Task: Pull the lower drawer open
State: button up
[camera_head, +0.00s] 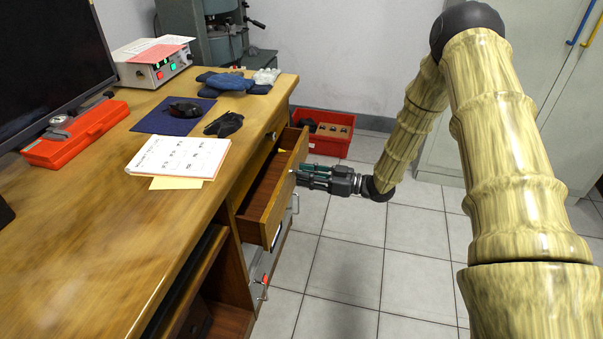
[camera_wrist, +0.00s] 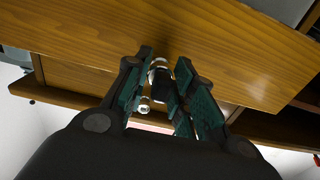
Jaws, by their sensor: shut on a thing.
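A wooden drawer (camera_head: 258,222) under the desk top stands pulled out, with part of its inside showing in the head view. I cannot tell for sure whether it is the lower one. My gripper (camera_head: 298,177) is at the outer face of this drawer. In the wrist view my gripper (camera_wrist: 166,68) is shut on the drawer's metal handle (camera_wrist: 158,66), with the fingers on either side of it. The drawer's wooden front (camera_wrist: 215,60) fills much of that view. The fingers partly hide the handle.
A red crate (camera_head: 330,143) sits on the floor behind my gripper. Bare tiled floor (camera_head: 340,265) lies to the drawer's right.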

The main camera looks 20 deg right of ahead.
jog(key=shift+s+d, duration=0.35)
jog(key=shift+d, duration=0.05)
jog(key=p+v, duration=0.3)
jog(key=v, duration=0.6)
dwell(1.0)
jog(key=shift+f, duration=0.1)
jog(key=p+v, duration=0.2)
jog(key=v, duration=0.7)
jog(key=shift+p, duration=0.35)
dwell(0.5)
jog(key=shift+s, duration=0.15)
jog(key=shift+p+v, duration=0.6)
jog(key=shift+v, duration=2.1)
jog(key=o, duration=1)
jog(key=shift+o, duration=0.2)
